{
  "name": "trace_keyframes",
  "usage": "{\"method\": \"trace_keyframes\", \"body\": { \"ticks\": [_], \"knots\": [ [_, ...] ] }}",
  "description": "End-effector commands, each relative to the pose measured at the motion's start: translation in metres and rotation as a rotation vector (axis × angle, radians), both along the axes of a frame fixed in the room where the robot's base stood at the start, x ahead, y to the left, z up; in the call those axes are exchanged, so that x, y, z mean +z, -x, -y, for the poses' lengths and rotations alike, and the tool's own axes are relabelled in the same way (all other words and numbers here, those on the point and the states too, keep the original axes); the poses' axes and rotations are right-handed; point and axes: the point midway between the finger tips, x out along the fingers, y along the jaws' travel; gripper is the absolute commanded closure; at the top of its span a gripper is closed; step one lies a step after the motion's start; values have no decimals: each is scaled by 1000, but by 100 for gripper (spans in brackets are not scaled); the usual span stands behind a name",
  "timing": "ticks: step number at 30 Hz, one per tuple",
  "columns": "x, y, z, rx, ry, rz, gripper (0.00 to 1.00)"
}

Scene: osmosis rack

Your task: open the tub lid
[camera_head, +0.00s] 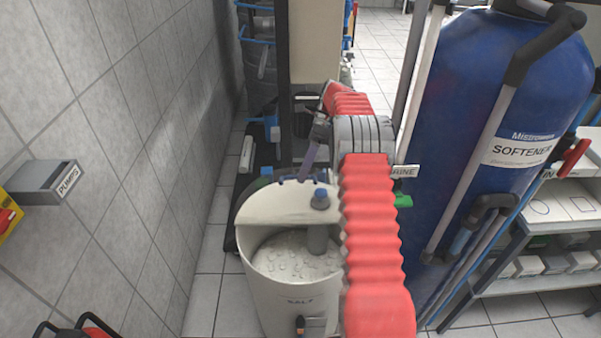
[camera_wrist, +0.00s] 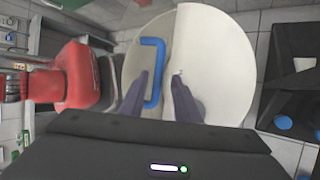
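The cream tub (camera_head: 268,285) stands in the lower middle of the head view, marked SALT. Its front part is uncovered and shows pale salt (camera_head: 290,262). A cream half-round lid panel (camera_head: 270,207) is at its back; I cannot tell its exact tilt. In the wrist view the round top shows a left part (camera_wrist: 135,65) and a paler right part (camera_wrist: 215,65). A blue handle (camera_wrist: 162,60) lies on the left part. My gripper (camera_wrist: 160,78) has its fingers apart, with the handle between them in this view. My gripper (camera_head: 305,172) is at the panel's back edge; contact is unclear.
A blue-capped pipe (camera_head: 319,220) rises from the tub. A tall blue softener tank (camera_head: 480,130) stands to the right, with shelves (camera_head: 545,287) beyond. A tiled wall (camera_head: 110,170) with a grey PUMPS box (camera_head: 45,182) is on the left. A narrow floor strip lies between.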

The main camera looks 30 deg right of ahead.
Motion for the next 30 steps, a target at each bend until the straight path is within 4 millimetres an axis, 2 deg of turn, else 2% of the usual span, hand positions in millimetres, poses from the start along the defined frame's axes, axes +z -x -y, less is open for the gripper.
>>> {"method": "trace_keyframes", "body": {
  "ticks": [8,21,25,30],
  "knots": [
    [12,-1,0,0,1,1,71],
    [81,-3,0,0,1,3,71],
    [93,-3,-1,-1,1,4,71],
    [98,-3,-1,-1,1,4,71]
  ]
}}
